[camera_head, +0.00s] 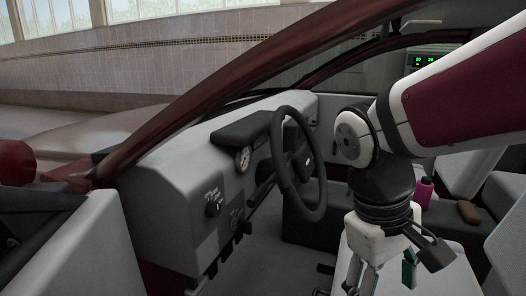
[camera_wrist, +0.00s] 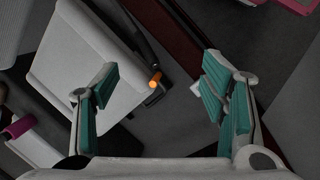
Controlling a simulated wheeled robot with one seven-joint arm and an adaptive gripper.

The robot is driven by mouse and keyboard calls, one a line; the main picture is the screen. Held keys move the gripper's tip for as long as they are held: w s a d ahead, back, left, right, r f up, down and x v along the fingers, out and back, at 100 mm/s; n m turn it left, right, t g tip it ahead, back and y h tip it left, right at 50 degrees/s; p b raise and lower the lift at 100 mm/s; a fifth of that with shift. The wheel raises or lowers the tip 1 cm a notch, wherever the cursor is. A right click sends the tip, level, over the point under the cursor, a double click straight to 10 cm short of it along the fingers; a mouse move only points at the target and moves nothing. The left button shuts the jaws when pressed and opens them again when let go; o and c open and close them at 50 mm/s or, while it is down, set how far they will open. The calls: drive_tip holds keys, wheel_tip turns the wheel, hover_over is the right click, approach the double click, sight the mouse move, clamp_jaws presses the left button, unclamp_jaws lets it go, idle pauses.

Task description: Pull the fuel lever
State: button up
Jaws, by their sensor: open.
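In the wrist view, a small dark piece with an orange rounded end (camera_wrist: 155,79) sits at the edge of the light grey seat (camera_wrist: 82,62). It may be the fuel lever, but I cannot tell for sure. My gripper (camera_wrist: 160,76) is open and empty, its teal-padded fingers spread to either side of this piece in the picture, apparently above it and not touching. In the head view, my gripper (camera_head: 381,272) points down over the front seat, right of the steering wheel (camera_head: 318,190). I cannot make out the lever there.
The dashboard (camera_head: 172,195) and the dark red windshield pillar (camera_head: 235,88) are left of my arm. A pink bottle (camera_head: 423,190) and a brown object (camera_head: 468,211) lie beyond it. In the wrist view, a dark red sill (camera_wrist: 185,42) runs beside the seat.

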drive_tip(key=s+d+m+t+y, duration=0.1)
drive_tip(key=s+m+y, duration=0.25)
drive_tip(key=s, duration=1.15)
wheel_tip(320, 180, up, 29)
drive_tip(key=t+p, duration=0.3)
drive_tip(key=p, duration=2.4)
drive_tip(key=shift+d+m+t+h, duration=0.35)
drive_tip(key=shift+d+m+t, duration=0.05)
drive_tip(key=shift+m, duration=0.05)
drive_tip(key=shift+s, duration=0.1)
drive_tip(key=shift+c, duration=0.6)
